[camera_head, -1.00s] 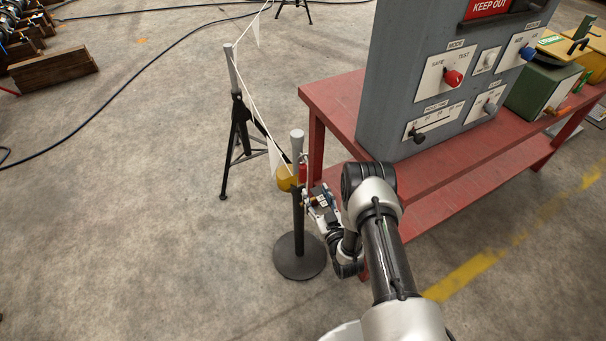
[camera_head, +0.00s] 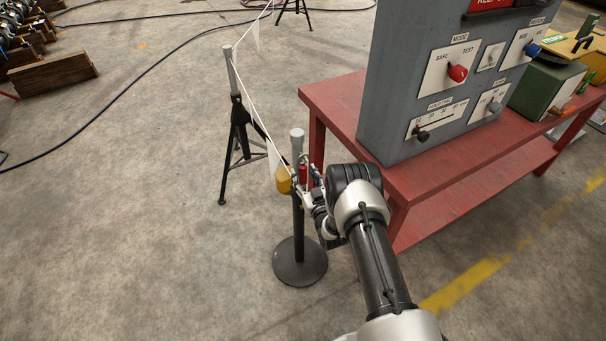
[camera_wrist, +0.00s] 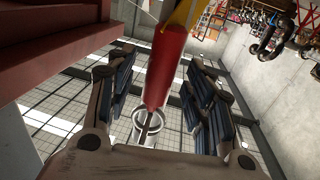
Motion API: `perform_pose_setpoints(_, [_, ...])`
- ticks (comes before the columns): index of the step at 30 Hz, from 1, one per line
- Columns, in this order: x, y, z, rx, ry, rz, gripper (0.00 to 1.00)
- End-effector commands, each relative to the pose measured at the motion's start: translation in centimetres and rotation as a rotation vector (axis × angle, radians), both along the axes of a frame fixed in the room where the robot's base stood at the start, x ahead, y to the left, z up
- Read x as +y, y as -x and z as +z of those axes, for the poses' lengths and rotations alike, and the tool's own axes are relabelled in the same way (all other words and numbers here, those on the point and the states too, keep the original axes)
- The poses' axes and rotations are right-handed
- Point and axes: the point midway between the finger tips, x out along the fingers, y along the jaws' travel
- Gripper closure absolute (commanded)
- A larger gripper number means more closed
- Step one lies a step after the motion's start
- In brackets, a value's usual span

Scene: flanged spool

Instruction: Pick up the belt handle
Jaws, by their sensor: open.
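The belt handle (camera_head: 303,174) is a short red upright grip beside a grey-topped post (camera_head: 297,145), to the right of a yellow part (camera_head: 284,182). In the wrist view, the red handle (camera_wrist: 163,72) runs between my two fingers, with yellow at its upper end. My gripper (camera_wrist: 160,65) is open, with one finger on each side of the handle. A gap shows between the handle and each finger. In the head view, my gripper (camera_head: 313,181) is at the handle, partly hidden by my own wrist.
The post stands on a round black base (camera_head: 300,262). A white cord with pennants (camera_head: 274,160) runs to a black tripod stand (camera_head: 240,135). A red table (camera_head: 330,98) with a grey control panel (camera_head: 400,75) is close on the right. Open floor lies to the left.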

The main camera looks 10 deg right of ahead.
Motion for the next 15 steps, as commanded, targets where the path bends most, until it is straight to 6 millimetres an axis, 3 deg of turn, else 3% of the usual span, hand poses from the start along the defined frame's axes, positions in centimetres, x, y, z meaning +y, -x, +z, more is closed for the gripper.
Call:
perform_pose_setpoints(3, [-0.01, 0.01, 0.08, -0.001, 0.0, 0.0, 0.53])
perform_pose_setpoints(15, [-0.02, 0.04, 0.07, -0.001, 0.001, 0.0, 0.8])
